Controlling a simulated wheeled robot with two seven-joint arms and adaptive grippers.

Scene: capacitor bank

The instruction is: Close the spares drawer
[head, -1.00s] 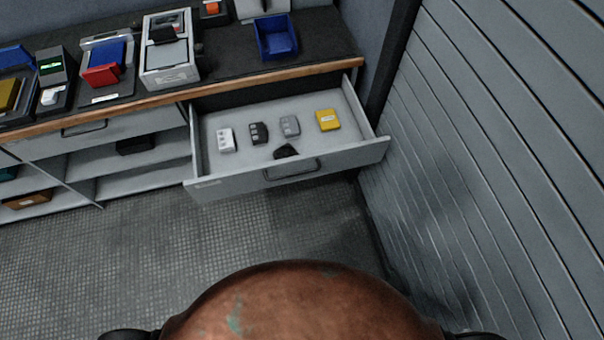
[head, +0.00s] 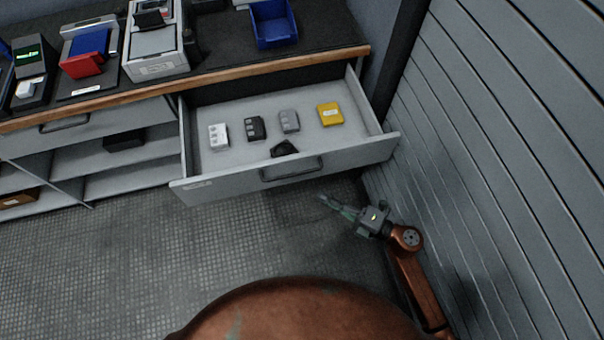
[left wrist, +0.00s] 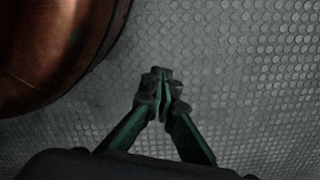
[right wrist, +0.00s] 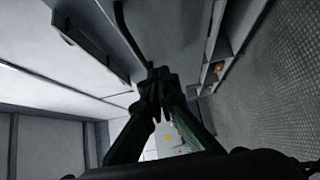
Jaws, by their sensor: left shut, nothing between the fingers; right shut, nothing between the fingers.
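The spares drawer (head: 225,181) is pulled well out from under the bench, its grey front facing me with a dark bar handle (head: 291,168). Inside lie a white block (head: 218,137), a black block (head: 255,128), a grey block (head: 289,121), a yellow box (head: 330,114) and a small black piece (head: 285,149) near the front. My right gripper (head: 324,199) is shut and empty, in front of and below the drawer front, right of the handle; it also shows in the right wrist view (right wrist: 160,85). My left gripper (left wrist: 160,85) is shut and empty above the floor, outside the head view.
A grey slatted wall (head: 500,170) stands close on the right, beside my right arm. The bench top (head: 215,45) carries a blue bin (head: 273,25) and several devices. Open shelves (head: 125,180) lie left of the drawer. The floor (head: 130,260) in front is clear.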

